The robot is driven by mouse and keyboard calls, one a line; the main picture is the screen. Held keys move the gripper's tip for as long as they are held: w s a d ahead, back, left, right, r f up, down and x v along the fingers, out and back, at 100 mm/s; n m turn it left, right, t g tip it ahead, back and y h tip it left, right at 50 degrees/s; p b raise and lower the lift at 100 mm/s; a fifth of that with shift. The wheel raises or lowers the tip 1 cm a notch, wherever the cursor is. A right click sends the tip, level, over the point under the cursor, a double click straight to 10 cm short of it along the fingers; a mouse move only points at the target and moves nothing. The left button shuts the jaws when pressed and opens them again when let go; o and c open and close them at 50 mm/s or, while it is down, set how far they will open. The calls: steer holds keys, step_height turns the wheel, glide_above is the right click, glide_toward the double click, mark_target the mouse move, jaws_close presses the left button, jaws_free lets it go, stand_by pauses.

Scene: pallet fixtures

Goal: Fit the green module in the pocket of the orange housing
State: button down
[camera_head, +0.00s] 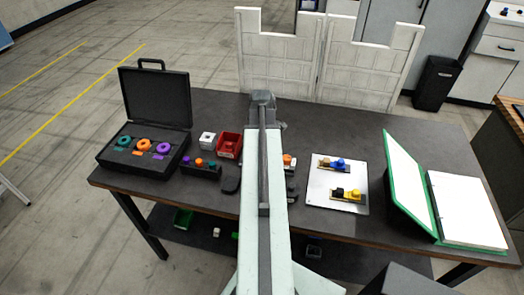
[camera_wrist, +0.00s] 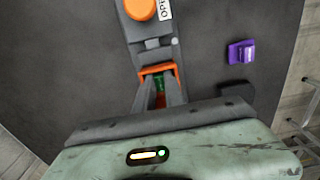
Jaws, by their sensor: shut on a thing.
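In the wrist view my gripper (camera_wrist: 159,92) is shut on the green module (camera_wrist: 158,84), a small green piece between the fingertips. The fingers hide most of it. The orange housing (camera_wrist: 157,69) shows as an orange rim around the fingertips, on a dark grey fixture. The green module is at or within this rim; I cannot tell how deep it sits or whether it touches the walls. In the head view my arm covers my gripper and the module.
In the wrist view an orange round knob (camera_wrist: 139,9) stands beyond the housing, and a purple block (camera_wrist: 241,52) lies to the right. In the head view an open black case (camera_head: 138,155), a red box (camera_head: 229,145), a white plate (camera_head: 322,188) and a green binder (camera_head: 408,190) are on the table.

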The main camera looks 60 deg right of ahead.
steer(key=shift+f, duration=0.25)
stand_by(0.3)
steer(key=c, duration=1.3)
jaws_free()
steer(key=shift+c, duration=1.4)
step_height(320, 180, up, 8)
steer(key=p, duration=0.7)
steer(key=shift+s+r+p, duration=0.1)
steer(key=shift+p, duration=0.3)
